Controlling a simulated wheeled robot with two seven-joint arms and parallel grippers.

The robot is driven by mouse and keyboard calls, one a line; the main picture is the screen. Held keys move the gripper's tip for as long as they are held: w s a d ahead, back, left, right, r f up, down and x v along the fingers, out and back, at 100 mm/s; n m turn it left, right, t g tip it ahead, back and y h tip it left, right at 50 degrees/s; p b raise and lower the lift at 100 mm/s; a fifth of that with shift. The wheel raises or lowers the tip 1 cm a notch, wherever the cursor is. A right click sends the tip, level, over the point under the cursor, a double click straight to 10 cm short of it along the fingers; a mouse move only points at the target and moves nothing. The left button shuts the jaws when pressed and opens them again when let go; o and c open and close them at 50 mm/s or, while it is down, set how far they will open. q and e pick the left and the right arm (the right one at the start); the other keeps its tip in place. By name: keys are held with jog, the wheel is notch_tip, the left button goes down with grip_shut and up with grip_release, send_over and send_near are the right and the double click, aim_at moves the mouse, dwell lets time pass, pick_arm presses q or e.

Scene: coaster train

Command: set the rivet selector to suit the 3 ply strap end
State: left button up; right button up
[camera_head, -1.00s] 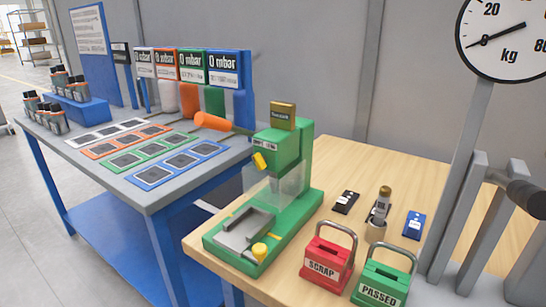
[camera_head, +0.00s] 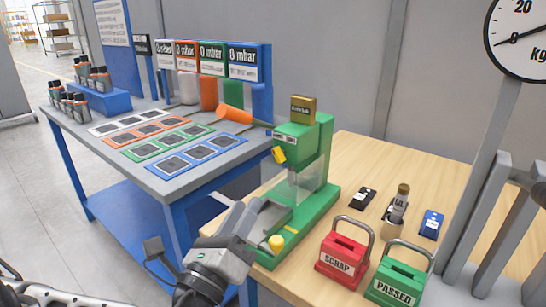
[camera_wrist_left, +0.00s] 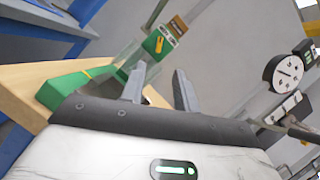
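A green press (camera_head: 312,165) stands on the wooden bench, with a labelled head, a clear guard and a grey plate on its base. A yellow selector-like knob (camera_head: 280,155) sits on the head's left face; it also shows in the left wrist view (camera_wrist_left: 159,44). Its setting is too small to read. A round yellow button (camera_head: 276,242) is on the base. My left gripper (camera_head: 243,218) is at the press's front left, below and left of the knob, and apart from it. In the left wrist view its fingers (camera_wrist_left: 160,75) are open and empty. No strap end can be identified for certain.
Red SCRAP (camera_head: 336,264) and green PASSED (camera_head: 396,283) boxes stand at the bench front. A small black block (camera_head: 362,199), a holder with a brass-topped piece (camera_head: 397,205) and a blue block (camera_head: 431,224) lie behind. A dial scale (camera_head: 520,40) is at right.

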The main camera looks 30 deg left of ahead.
aim_at(275, 156)
pick_arm(q)
jog(key=p+x, duration=0.3)
jog(key=x, duration=0.9)
jog(key=shift+w, duration=0.4)
grip_shut()
